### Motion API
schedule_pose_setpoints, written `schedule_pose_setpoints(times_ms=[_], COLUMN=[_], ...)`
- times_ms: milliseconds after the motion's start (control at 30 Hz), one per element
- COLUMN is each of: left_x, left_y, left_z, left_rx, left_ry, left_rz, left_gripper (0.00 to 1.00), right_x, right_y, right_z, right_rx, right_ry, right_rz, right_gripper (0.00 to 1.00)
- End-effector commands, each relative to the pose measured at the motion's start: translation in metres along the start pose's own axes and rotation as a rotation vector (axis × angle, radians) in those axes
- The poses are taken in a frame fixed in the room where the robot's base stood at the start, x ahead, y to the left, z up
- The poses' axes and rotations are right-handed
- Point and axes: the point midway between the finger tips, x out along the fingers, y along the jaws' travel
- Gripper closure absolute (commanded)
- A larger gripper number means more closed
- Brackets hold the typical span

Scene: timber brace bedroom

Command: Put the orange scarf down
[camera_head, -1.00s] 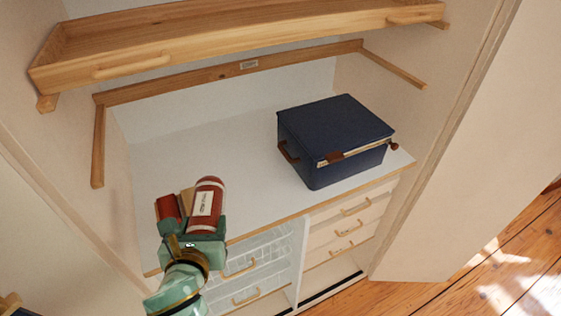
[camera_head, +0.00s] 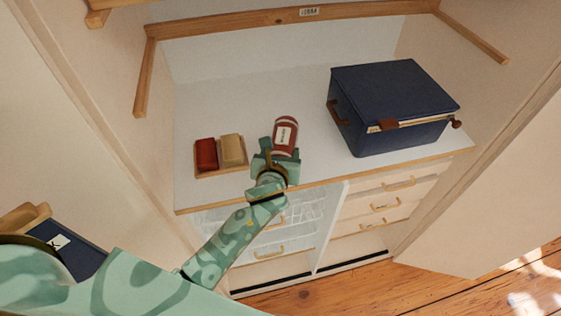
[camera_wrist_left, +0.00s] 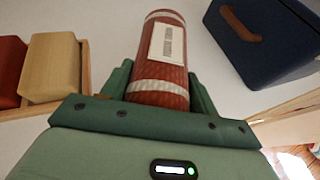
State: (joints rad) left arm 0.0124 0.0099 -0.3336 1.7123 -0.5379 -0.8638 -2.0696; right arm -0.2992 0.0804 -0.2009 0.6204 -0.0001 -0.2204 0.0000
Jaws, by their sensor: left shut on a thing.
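The orange scarf (camera_head: 285,138) looks like a rust-red roll with pale bands and a white label. My left gripper (camera_head: 276,158) is shut on its near end, over the front part of the white shelf (camera_head: 300,90). In the left wrist view the scarf (camera_wrist_left: 160,60) points away from me between the green fingers. I cannot tell whether its underside touches the shelf. My right gripper is not in view.
A wooden tray (camera_head: 222,174) with a red block (camera_head: 206,153) and a tan block (camera_head: 233,150) lies left of the scarf. A dark blue case (camera_head: 395,100) stands to the right. Bare shelf lies behind. A wooden rail (camera_head: 290,17) crosses the back wall.

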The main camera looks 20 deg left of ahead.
Motion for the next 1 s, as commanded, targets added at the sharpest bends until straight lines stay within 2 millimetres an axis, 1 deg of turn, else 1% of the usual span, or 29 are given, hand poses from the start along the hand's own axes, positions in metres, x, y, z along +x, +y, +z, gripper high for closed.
schedule_pose_setpoints(times_ms=[33,133,467,500,567,867,933,1000], left_x=[0.004,0.009,0.009,0.009,0.009,0.009,0.004,-0.006], left_y=[0.001,0.001,0.001,0.001,0.001,0.001,0.001,0.001], left_z=[-0.013,-0.026,-0.027,-0.028,-0.027,-0.026,-0.025,-0.025], left_rx=[0.001,0.0,0.002,0.002,0.001,0.001,0.001,0.002], left_ry=[0.007,0.006,0.004,0.004,0.004,0.004,0.005,0.005], left_rz=[0.001,0.001,0.0,0.0,0.0,0.0,0.0,0.0], left_gripper=[0.66,0.66,0.66,0.35,0.19,0.19,0.19,0.19], right_x=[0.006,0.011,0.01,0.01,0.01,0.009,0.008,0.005], right_y=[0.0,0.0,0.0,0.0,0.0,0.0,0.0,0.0], right_z=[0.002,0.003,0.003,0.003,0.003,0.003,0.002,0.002], right_rx=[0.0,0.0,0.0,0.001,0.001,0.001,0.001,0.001], right_ry=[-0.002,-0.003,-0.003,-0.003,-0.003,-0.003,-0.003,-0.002], right_rz=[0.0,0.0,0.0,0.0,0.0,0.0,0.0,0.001], right_gripper=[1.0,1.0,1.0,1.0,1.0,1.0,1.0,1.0])
